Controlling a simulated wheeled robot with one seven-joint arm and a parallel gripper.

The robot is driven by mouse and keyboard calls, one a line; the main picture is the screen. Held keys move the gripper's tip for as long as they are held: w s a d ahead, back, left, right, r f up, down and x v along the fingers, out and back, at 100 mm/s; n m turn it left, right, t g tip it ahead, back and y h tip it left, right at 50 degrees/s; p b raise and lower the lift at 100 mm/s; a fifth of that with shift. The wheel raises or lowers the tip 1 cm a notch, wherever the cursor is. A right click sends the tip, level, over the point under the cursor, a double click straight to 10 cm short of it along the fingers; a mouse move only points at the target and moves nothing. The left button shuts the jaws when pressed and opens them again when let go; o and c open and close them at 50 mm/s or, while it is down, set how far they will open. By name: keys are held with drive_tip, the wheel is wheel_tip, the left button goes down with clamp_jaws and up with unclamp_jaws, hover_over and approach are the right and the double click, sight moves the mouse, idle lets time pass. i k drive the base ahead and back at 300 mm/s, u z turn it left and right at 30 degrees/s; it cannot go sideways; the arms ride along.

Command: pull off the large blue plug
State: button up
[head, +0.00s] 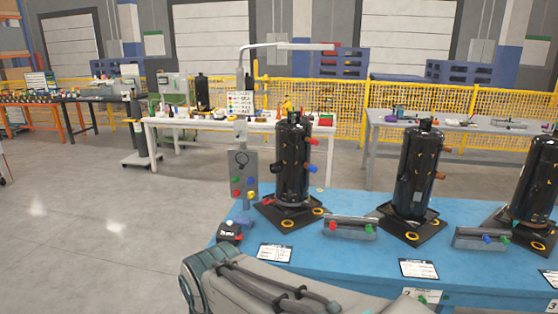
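A blue plug (311,168) sticks out from the right side of the left black compressor (293,160), below a red plug (312,141). It seems to be the large one, though sizes are hard to judge at this distance. Another red piece (268,201) shows low on the compressor's left side. The compressor stands upright on a dark base plate on a blue pallet table (340,262). My grey arm crosses the bottom of the head view in front of the table. My gripper cannot be seen.
A grey tray (349,228) with red and blue pieces lies between the left and middle compressors (416,170). A panel (243,175) with coloured plugs stands left of the left compressor. A dark device (230,232) sits at the table's left corner. Open floor lies left.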

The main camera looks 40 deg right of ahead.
sight(312, 169)
drive_tip(key=z, duration=0.6)
drive_tip(key=i, duration=1.05)
drive_tip(key=z, duration=1.65)
drive_tip(key=i, duration=0.65)
drive_tip(key=z, duration=0.45)
